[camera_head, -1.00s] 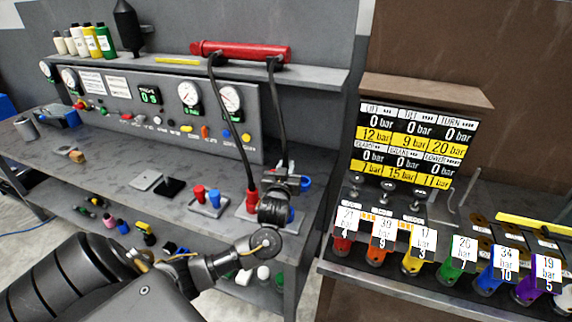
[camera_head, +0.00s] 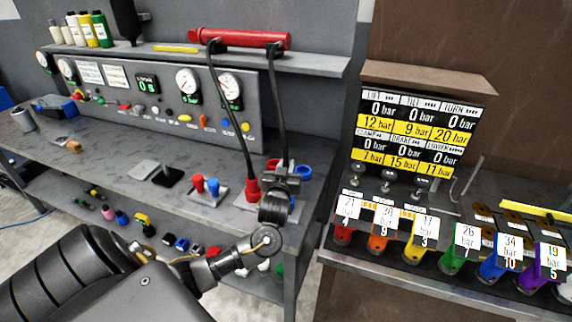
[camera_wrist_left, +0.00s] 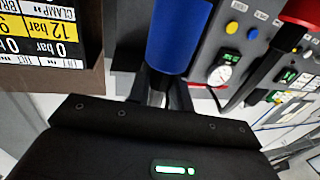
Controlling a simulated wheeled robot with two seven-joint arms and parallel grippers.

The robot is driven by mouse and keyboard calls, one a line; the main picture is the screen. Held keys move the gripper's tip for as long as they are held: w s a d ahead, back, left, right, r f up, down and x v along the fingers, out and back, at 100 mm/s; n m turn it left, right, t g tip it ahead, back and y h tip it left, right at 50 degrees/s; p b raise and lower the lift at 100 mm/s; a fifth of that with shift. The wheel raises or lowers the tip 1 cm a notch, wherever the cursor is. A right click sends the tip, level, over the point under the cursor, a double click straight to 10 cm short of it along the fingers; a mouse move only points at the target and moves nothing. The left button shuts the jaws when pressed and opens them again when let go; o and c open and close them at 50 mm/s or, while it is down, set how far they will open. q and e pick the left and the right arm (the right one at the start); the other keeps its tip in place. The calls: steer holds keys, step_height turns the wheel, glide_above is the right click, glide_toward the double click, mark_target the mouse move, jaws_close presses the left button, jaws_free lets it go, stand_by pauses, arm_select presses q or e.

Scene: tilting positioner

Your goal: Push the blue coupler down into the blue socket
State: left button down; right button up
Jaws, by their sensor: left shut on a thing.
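My left gripper (camera_head: 284,178) is shut on the blue coupler, a blue cylinder (camera_wrist_left: 178,38) that stands out between its fingers in the left wrist view. In the head view the gripper and wrist hide most of the coupler, and a bit of blue (camera_head: 292,204) shows just below the gripper. A blue ring (camera_head: 303,172) shows right beside the gripper; I cannot tell whether it belongs to the socket. The coupler's seat in the blue socket is hidden. A red coupler (camera_head: 252,188) stands on the plate just left of the gripper. My right gripper is not in view.
A small plate with red and blue pegs (camera_head: 206,192) sits to the left. The gauge panel (camera_head: 160,100) stands behind. At right is a rack of coloured cups (camera_head: 410,248) under a pressure board (camera_head: 415,130).

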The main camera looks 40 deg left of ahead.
arm_select(q)
steer(key=shift+f, duration=0.65)
steer(key=shift+p, duration=0.35)
stand_by(1.5)
steer(key=shift+f+b, duration=1.75)
steer(key=shift+f, duration=0.8)
steer(key=c, duration=1.2)
jaws_free()
steer(key=shift+s, duration=0.1)
steer(key=b+v, duration=0.2)
steer(key=v, duration=0.8)
steer(key=shift+s+d, duration=0.25)
steer(key=shift+d, duration=0.05)
